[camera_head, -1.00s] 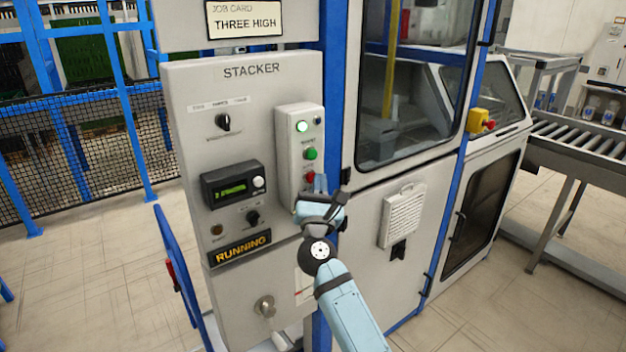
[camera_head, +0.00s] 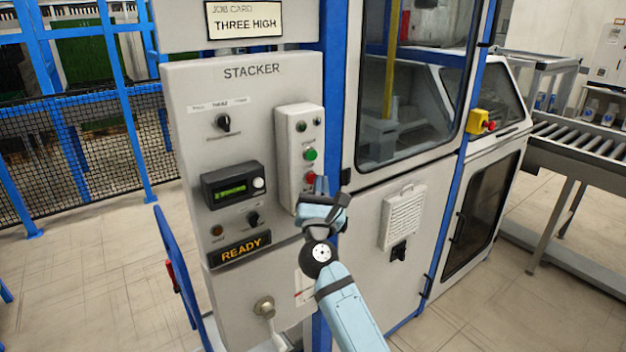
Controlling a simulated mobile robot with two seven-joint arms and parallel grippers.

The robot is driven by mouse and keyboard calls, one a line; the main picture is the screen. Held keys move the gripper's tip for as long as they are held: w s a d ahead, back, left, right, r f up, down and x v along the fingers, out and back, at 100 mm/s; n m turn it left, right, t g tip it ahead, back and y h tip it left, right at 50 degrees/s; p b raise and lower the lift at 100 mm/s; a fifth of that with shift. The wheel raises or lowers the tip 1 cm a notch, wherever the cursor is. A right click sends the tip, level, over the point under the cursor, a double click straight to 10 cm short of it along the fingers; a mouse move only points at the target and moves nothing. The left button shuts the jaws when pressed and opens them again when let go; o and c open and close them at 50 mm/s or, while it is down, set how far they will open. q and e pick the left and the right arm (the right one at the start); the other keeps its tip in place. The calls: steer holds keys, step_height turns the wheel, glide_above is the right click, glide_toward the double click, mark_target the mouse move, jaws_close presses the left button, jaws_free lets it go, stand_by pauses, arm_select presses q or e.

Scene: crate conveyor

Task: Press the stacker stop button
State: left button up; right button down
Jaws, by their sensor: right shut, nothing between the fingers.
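The grey stacker panel (camera_head: 190,120) faces me, with the word STACKER at its top. On its right side is a raised white button box (camera_head: 292,150). It has a green button (camera_head: 310,154) and a red button (camera_head: 310,177) below it. The lamps at the top of the box are dark. The sign (camera_head: 240,249) at the panel's bottom reads READY. My right gripper (camera_head: 321,184) is shut and empty, its fingertips just below and right of the red button. I cannot tell whether they touch it. My left gripper is out of view.
A black selector knob (camera_head: 223,123), a display unit (camera_head: 233,186) and a smaller knob (camera_head: 253,218) sit left of the button box. A glazed machine door (camera_head: 410,110) is to the right. A job card (camera_head: 245,21) above reads THREE HIGH. A roller conveyor (camera_head: 590,142) stands at far right.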

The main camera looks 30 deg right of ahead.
steer(key=shift+s, duration=0.4)
steer(key=shift+s+d, duration=0.15)
steer(key=shift+s, duration=1.1)
steer(key=shift+s+d, duration=0.1)
steer(key=shift+s, duration=1.15)
steer(key=s+a+f+n+y+p, duration=0.1)
steer(key=s+a+f+n+y, duration=0.35)
steer(key=n, duration=0.55)
steer(key=s+a+f+n+y+p, duration=0.1)
steer(key=a+f+n+y, duration=0.3)
steer(key=f+n+y, duration=0.5)
steer(key=s+a+f+n+y, duration=0.25)
steer(key=a+f+n, duration=0.2)
steer(key=n, duration=0.75)
steer(key=s+a+f+n+g, duration=0.1)
steer(key=s+f+n+g, duration=0.3)
steer(key=s+f+n, duration=0.4)
steer(key=s+a+f+n+g+p, duration=0.1)
steer(key=s+f+n+g, duration=0.3)
steer(key=s+f+n, duration=0.4)
step_height(320, 180, down, 2)
steer(key=shift+s+a+n+g, duration=0.4)
steer(key=shift+a+n, duration=0.2)
steer(key=shift+a, duration=0.2)
